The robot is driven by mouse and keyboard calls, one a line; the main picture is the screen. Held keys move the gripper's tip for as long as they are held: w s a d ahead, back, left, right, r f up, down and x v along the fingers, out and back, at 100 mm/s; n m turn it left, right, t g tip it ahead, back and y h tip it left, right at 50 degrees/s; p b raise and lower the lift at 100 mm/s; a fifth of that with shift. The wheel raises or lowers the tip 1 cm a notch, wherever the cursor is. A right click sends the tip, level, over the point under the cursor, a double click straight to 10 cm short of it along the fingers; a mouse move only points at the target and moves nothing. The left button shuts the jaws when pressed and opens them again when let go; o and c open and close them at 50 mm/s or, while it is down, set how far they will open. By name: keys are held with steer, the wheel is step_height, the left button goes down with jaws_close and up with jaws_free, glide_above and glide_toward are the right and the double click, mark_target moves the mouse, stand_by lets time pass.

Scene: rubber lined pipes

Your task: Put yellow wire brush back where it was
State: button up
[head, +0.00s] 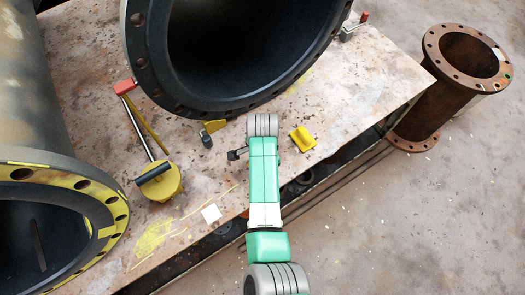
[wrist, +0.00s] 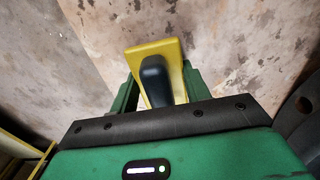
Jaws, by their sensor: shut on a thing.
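The yellow wire brush shows in the wrist view as a yellow block (wrist: 142,50) with a rounded black handle (wrist: 155,80). My gripper (wrist: 158,88) is shut on it, with a green finger on each side. In the head view, a yellow piece with a dark handle (head: 213,127), just left of my wrist joint, looks like the same brush. My fingers are hidden there by my arm. I cannot tell how far the brush is above the stained tabletop (head: 370,75). The brush's underside is hidden.
A yellow block (head: 302,138) lies right of my arm. A large black-lined pipe (head: 150,60) stands behind, and a yellow-rimmed pipe (head: 105,215) at left. A yellow tool (head: 165,185) and a white square (head: 211,213) lie between. A rusty pipe (head: 440,105) stands beyond the table's right edge.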

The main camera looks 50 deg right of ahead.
steer(key=shift+w+r, duration=0.1)
steer(key=shift+f, duration=0.25)
steer(key=o, duration=0.9)
steer(key=shift+o, duration=0.2)
step_height(320, 180, up, 12)
steer(key=p, duration=0.5)
steer(key=shift+r+p, duration=0.25)
steer(key=shift+p, duration=0.1)
